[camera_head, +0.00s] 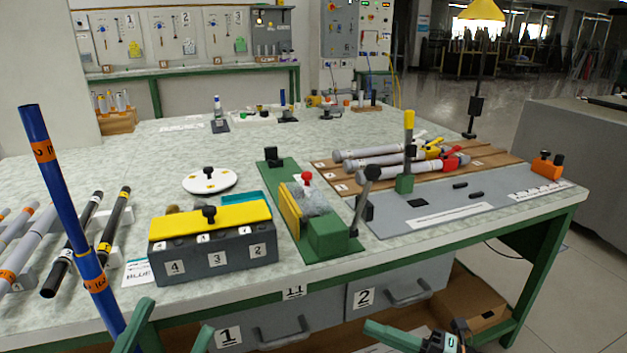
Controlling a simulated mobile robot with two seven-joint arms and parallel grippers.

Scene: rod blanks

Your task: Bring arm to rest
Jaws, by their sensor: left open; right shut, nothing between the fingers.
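My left gripper (170,330) is at the bottom edge, left of centre, with two green fingers spread apart and nothing seen between them. My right gripper (395,334) is at the bottom edge, right of centre; its green fingertips are together and point left, with no object in them. Both are in front of the workbench (330,268), near its front edge in the picture. Most of both arms is out of frame. Rod blanks lie on the bench: grey and black rods (75,240) at the left, grey rods with red and yellow ends (385,162) at the back right.
A tall blue rod (52,165) with orange bands leans at the left, close to my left gripper; its support is hidden. A yellow-topped box (212,262), a green fixture (325,240) and a grey plate (470,212) occupy the bench. Drawers (262,330) are below.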

